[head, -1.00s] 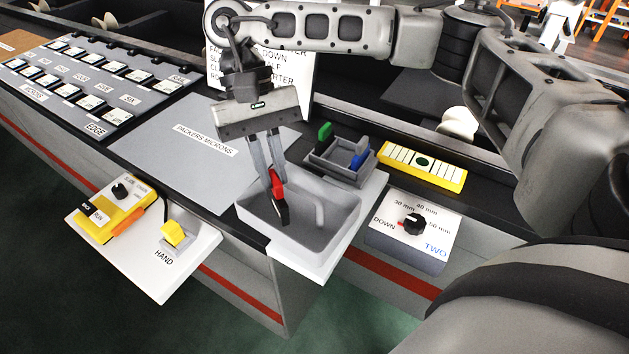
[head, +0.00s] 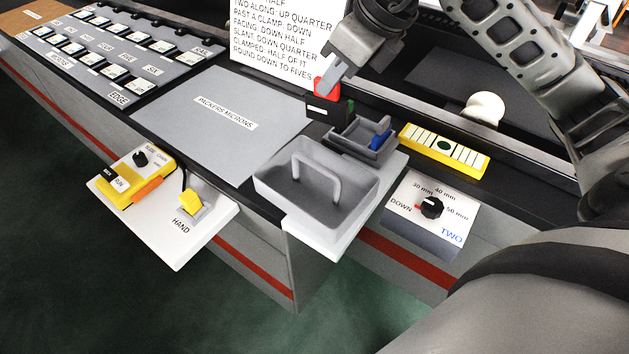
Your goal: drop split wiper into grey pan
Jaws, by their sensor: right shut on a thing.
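The grey pan (head: 268,195) sits on a white shelf at the bench's front edge. It has an upright loop handle inside and looks empty. My right gripper (head: 335,80) is behind the pan, above the back edge of the small grey rack. It is shut on a wiper with a red top (head: 322,87) and a black lower part, held apart from the pan. Whether the wiper touches the rack or bench cannot be told. A blue wiper (head: 380,138) sits in the grey rack (head: 350,145); a green one is mostly hidden behind the black part. My left gripper is not in view.
A yellow block with white keys (head: 444,150) and a dial box marked TWO (head: 433,215) stand right of the pan. A flat grey plate (head: 225,125) lies left. A text board (head: 275,45) stands behind. A HAND switch shelf (head: 175,235) juts out at front left.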

